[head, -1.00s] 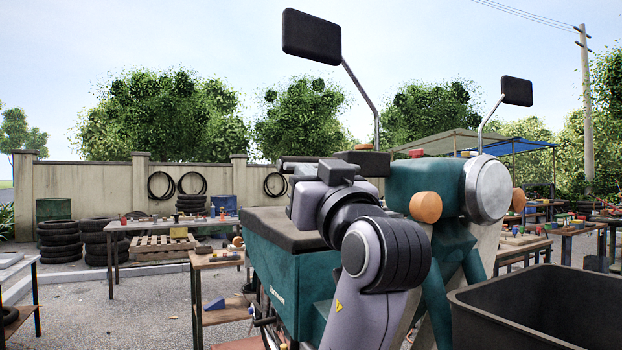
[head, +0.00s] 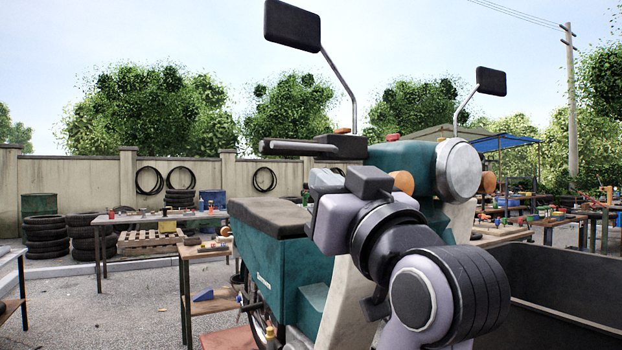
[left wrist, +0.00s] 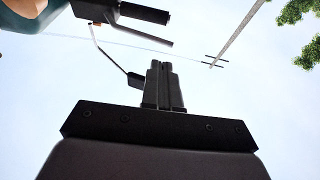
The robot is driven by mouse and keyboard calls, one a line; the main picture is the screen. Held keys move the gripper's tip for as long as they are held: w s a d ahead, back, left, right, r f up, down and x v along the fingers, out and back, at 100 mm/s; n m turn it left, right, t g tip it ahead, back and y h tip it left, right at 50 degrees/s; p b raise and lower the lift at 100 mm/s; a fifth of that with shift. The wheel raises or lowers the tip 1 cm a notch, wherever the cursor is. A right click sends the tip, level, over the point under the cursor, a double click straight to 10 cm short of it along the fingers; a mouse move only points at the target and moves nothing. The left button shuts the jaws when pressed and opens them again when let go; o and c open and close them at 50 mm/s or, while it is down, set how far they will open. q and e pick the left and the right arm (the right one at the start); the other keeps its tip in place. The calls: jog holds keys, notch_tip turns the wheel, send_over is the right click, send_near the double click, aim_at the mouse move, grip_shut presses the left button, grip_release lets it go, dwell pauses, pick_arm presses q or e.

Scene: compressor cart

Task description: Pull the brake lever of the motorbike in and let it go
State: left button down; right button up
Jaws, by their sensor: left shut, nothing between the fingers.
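The teal motorbike (head: 285,260) stands in front of me, its handlebar end (head: 300,147) pointing left. In the left wrist view the dark hand grip (left wrist: 145,12) is at the top. The thin brake lever (left wrist: 142,36) runs beside it, with a gap between them. My right gripper is in neither view.
Two mirrors (head: 293,25) (head: 490,80) rise on stalks above the handlebar. An orange indicator (head: 403,182) and the headlamp (head: 460,170) are right of my left wrist. A dark open bin (head: 570,285) stands at the lower right. Work tables and tyres are farther back.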

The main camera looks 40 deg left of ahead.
pick_arm(q)
jog(key=shift+s+d+f, duration=0.1)
jog(key=shift+d+f, duration=0.05)
jog(key=shift+d, duration=0.2)
